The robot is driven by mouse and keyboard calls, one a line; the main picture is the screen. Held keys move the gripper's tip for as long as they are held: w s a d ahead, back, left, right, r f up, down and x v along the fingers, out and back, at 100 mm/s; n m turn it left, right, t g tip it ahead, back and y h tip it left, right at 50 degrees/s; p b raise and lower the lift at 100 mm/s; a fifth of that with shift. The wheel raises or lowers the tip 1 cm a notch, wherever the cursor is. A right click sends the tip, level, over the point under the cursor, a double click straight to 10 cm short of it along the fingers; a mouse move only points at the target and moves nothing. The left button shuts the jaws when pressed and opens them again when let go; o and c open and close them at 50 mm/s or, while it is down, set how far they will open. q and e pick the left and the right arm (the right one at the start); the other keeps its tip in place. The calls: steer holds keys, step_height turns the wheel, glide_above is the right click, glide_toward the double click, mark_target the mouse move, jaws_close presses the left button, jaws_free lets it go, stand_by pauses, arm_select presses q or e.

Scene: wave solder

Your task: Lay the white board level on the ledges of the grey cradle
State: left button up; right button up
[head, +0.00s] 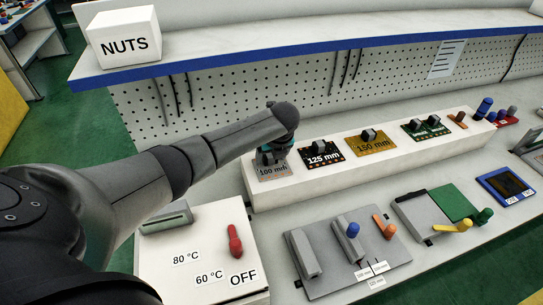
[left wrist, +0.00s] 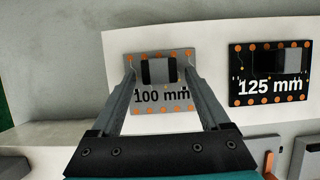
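The pale grey-white board marked "100 mm" (head: 273,173) lies flat at the left end of a raised white block, and also shows in the left wrist view (left wrist: 177,97). A dark block with a pale middle (left wrist: 158,70) stands on it as a grip. My left gripper (head: 271,157) is over this board. In the left wrist view its fingers are apart, one on each side of the block; I cannot tell whether they touch it. The grey cradle (head: 325,272) with upright ledges, a blue knob and an orange lever lies empty at front centre. My right gripper is not in view.
On the white block (head: 330,180) stand a black "125 mm" board (head: 321,154), a gold "150 mm" board (head: 371,144) and a green board (head: 427,129). A white box with a red lever (head: 235,241) is front left. A grey fixture with a green plate (head: 453,204) is right.

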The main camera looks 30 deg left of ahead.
arm_select(q)
steer(key=shift+f+b, duration=0.1)
steer(key=shift+b, duration=0.3)
steer(key=shift+r, duration=0.2)
steer(key=p+v, duration=0.2)
steer(key=v, duration=1.3)
steer(key=shift+s+a+p, duration=0.25)
steer(key=shift+p, duration=0.15)
